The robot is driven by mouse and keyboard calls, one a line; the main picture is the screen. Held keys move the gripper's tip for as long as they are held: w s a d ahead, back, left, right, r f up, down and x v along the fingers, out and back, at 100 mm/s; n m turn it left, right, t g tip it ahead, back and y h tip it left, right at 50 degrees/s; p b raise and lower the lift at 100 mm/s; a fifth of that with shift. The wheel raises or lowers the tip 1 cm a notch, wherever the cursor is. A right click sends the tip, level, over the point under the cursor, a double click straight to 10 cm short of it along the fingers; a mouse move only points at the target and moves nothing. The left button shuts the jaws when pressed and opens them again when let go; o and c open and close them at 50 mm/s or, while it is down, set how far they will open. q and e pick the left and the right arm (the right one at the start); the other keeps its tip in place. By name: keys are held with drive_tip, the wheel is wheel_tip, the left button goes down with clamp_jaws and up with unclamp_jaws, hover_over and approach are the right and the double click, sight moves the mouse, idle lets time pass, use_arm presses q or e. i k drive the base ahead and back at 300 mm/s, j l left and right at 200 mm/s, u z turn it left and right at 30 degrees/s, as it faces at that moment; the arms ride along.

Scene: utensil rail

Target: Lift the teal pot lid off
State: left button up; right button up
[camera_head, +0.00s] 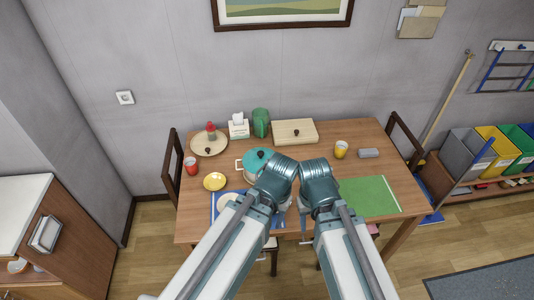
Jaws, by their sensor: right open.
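The teal pot lid (254,161) with a dark knob sits on a light-coloured pot (247,175) near the middle of the table. A handle shows on the pot's left side. My left arm's teal joint covers the pot's right side. My right gripper (304,213) is mostly hidden by my arm, low at the table's front, to the right of and nearer than the pot. It is open and apart from the lid. My left gripper is hidden behind my left arm.
The wooden table (336,168) also holds a wooden board (293,131), a green pitcher (261,122), a tissue box (239,127), a round board (205,148), a yellow bowl (214,181), a red mug (191,166), a yellow mug (341,149) and a green mat (370,196).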

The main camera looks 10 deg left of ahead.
sight(255, 159)
drive_tip(key=i+u, duration=0.15)
drive_tip(key=i, duration=0.8)
drive_tip(key=l, duration=0.05)
